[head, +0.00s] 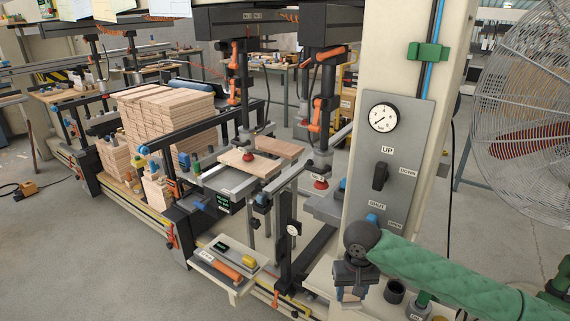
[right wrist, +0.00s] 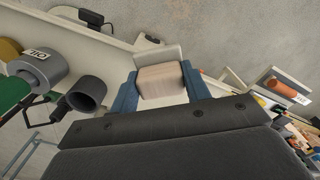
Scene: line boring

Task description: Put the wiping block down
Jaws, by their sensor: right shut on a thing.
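My right gripper (head: 351,291) is at the end of the green-sleeved arm in the lower right of the head view. It points down over the pale ledge (head: 349,312) at the machine's front. In the right wrist view its blue fingers (right wrist: 161,92) are shut on the wiping block (right wrist: 161,82), a small beige block with a pale grey part behind it. The block also shows below the gripper in the head view (head: 350,294), partly hidden by the fingers. I cannot tell whether it touches the ledge. My left gripper is not in view.
A dark open cup (head: 394,291) and a labelled container (head: 421,304) stand right of the gripper. A tray (head: 204,256) holds an orange roll and a yellow item, further left. A pressure gauge and switch panel (head: 397,160) rises behind the gripper.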

